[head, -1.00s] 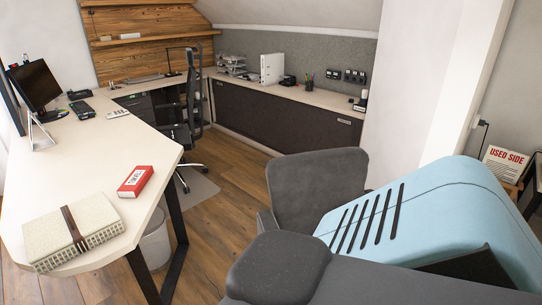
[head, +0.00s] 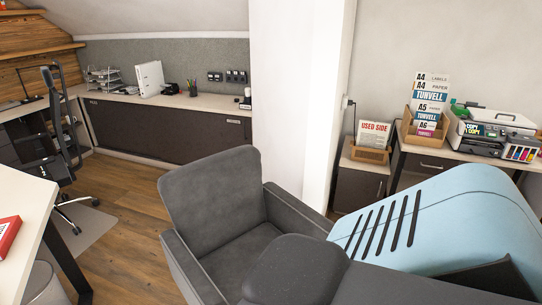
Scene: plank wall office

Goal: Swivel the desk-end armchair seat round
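The grey upholstered armchair (head: 212,197) stands just ahead of me, at the lower middle of the head view. Its backrest is on the far left side and its seat (head: 238,252) opens toward me. One armrest (head: 300,212) is on the right and the other (head: 186,268) on the near left. My own dark grey and light blue parts cover its near right corner, and its base is hidden. Neither of my grippers shows in the head view, so no contact with the armchair is visible.
The white desk (head: 28,205) with a red box (head: 8,235) is at the left, near the armchair. A black office chair (head: 62,130) stands behind it. A white pillar (head: 295,90), sign cabinet (head: 358,183) and printer (head: 490,130) are beyond. Wooden floor (head: 135,205) is open behind the armchair.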

